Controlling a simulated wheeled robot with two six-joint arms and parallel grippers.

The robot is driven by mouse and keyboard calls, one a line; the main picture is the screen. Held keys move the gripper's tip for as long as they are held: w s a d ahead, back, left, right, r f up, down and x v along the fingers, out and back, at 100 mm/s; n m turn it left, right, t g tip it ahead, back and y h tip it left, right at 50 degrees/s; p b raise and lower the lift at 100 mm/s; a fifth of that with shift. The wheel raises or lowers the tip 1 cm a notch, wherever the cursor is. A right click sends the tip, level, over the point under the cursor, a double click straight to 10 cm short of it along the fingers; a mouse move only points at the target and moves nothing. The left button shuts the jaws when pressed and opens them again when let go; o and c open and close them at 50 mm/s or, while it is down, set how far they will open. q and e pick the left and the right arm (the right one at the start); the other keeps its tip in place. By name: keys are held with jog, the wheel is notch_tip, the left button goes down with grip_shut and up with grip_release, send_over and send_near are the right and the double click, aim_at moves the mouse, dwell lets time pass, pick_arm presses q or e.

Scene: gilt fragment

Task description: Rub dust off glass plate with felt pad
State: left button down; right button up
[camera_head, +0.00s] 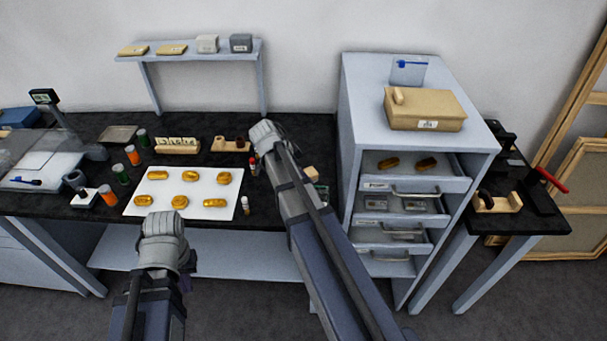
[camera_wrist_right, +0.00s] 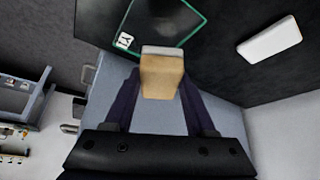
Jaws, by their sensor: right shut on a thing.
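The felt pad is a tan block with a pale end face (camera_wrist_right: 162,76). My right gripper (camera_wrist_right: 160,108) is shut on it in the right wrist view. The block (camera_head: 311,173) also peeks out beside my right arm in the head view. The glass plate (camera_wrist_right: 168,18) is a dark, green-edged square with a small white label, just beyond the block in the wrist view. The block overlaps its near edge there; I cannot tell whether they touch. Dust cannot be made out. My left gripper (camera_head: 187,283) is mostly hidden behind its own wrist, in front of the bench.
A white board (camera_head: 190,206) with several gilt pieces lies on the dark bench. Small bottles stand around it. A drawer cabinet (camera_head: 420,160) with open drawers stands to the right. A white slab (camera_wrist_right: 268,40) lies near the plate in the wrist view.

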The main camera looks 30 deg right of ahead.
jog(key=shift+f+b, duration=1.95)
jog(key=shift+f, duration=0.35)
jog(key=shift+f+b, duration=1.05)
jog(key=shift+r, duration=0.1)
jog(key=shift+a, duration=0.1)
jog(key=shift+w+a, duration=0.55)
jog(key=shift+a, duration=0.25)
jog(key=shift+w+a, duration=0.55)
jog(key=shift+a, duration=0.25)
jog(key=shift+s, duration=0.1)
jog(key=shift+s+d, duration=0.55)
jog(key=shift+d, duration=0.3)
jog(key=shift+s+d, duration=0.5)
jog(key=shift+d, duration=0.35)
